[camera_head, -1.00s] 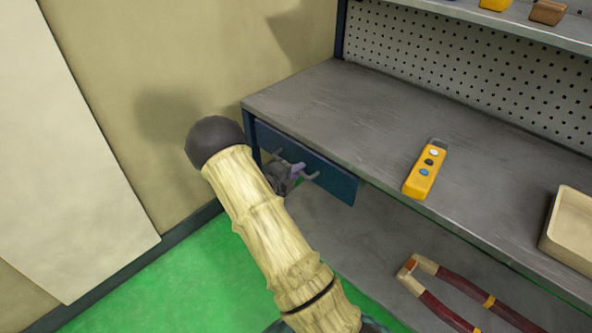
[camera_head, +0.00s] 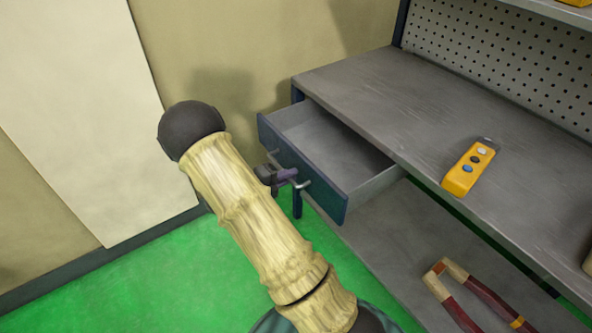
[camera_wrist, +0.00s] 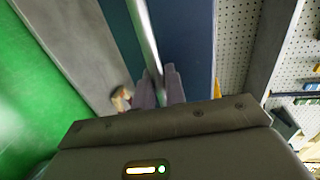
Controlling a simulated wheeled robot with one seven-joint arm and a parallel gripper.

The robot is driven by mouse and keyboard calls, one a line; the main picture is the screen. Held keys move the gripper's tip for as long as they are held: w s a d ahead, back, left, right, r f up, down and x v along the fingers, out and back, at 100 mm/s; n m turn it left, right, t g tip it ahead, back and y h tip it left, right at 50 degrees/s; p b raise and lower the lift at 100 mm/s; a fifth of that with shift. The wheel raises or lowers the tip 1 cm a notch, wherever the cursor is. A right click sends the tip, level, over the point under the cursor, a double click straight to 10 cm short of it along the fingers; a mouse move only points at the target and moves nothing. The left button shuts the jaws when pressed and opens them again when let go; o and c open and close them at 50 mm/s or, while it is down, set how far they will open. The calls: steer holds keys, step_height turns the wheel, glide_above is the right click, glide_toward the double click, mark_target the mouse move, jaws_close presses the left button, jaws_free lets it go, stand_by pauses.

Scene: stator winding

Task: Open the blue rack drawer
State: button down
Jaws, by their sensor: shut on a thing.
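The blue rack drawer (camera_head: 325,191) stands pulled out from under the grey worktop at its left end. Its inside is grey and looks empty. Its silver bar handle (camera_head: 303,184) runs across the front face. My gripper (camera_head: 286,176) is at the front of the drawer, shut on the handle. In the wrist view the two fingers (camera_wrist: 159,88) close around the silver handle (camera_wrist: 147,38) in front of the blue drawer front (camera_wrist: 187,45). My arm hides part of the area in front of the drawer.
A yellow control box with buttons (camera_head: 468,168) lies on the worktop (camera_head: 400,95). A red-handled tool (camera_head: 462,297) lies on the lower shelf (camera_head: 385,240). A wall with a pale panel (camera_head: 85,110) is on the left. Green floor (camera_head: 130,290) in front is clear.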

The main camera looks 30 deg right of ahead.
steer(key=v, duration=0.2)
steer(key=f+v, duration=0.1)
steer(key=v, duration=0.2)
steer(key=shift+a, duration=0.1)
steer(key=c, duration=1.6)
jaws_free()
steer(key=shift+o, duration=0.2)
steer(key=v, duration=1.7)
steer(key=shift+a, duration=0.2)
steer(key=shift+s, duration=0.1)
